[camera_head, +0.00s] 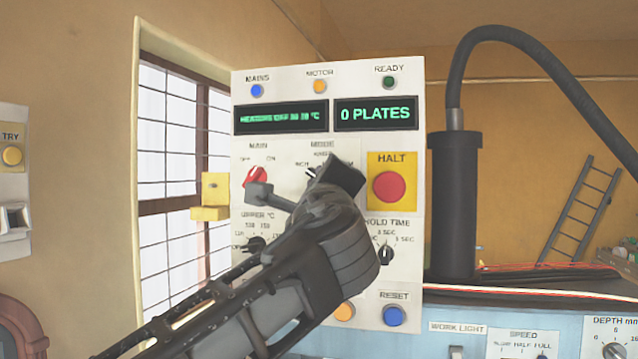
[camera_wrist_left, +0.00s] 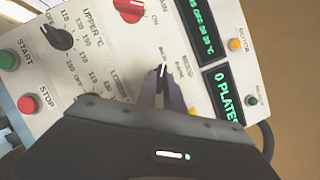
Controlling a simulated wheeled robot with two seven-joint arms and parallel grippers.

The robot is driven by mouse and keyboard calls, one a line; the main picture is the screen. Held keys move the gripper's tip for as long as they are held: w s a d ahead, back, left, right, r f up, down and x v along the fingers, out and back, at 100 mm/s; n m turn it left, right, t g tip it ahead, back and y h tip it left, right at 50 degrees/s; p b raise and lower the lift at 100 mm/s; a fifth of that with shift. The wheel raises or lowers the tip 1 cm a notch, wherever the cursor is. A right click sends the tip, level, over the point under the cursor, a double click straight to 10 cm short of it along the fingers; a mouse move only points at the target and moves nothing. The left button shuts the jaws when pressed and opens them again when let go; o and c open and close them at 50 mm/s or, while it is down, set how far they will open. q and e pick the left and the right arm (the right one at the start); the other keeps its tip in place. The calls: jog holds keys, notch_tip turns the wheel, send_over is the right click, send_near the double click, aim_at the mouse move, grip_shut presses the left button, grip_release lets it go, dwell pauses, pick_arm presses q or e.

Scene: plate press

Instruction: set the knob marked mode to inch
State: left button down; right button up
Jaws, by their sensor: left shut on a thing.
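The control panel (camera_head: 290,210) stands upright in front of me. My left gripper (camera_head: 325,178) reaches up to it from below and covers most of the mode knob under the label MODE. In the left wrist view, the two fingers of my left gripper (camera_wrist_left: 162,88) are shut on the dark mode knob (camera_wrist_left: 162,71), with a pale mark showing between their tips. Inch is lettered to the left of the knob in the head view; the other positions are partly covered or blurred. My right gripper is in neither view.
The red main knob (camera_head: 256,175) is close to the left, and the upper temperature knob (camera_head: 255,246) is below it. The red halt button (camera_head: 389,187) is close to the right. The hold time knob (camera_head: 386,255) and blue reset button (camera_head: 393,316) are lower right.

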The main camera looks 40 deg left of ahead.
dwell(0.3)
pick_arm(q)
jog(key=c, duration=1.5)
grip_release()
jog(key=shift+o, duration=0.2)
jog(key=b+v, duration=0.2)
jog(key=v, duration=0.5)
jog(key=shift+s+d+b, duration=0.25)
jog(key=shift+s+b, duration=0.05)
jog(key=shift+b, duration=0.05)
jog(key=shift+f, duration=0.1)
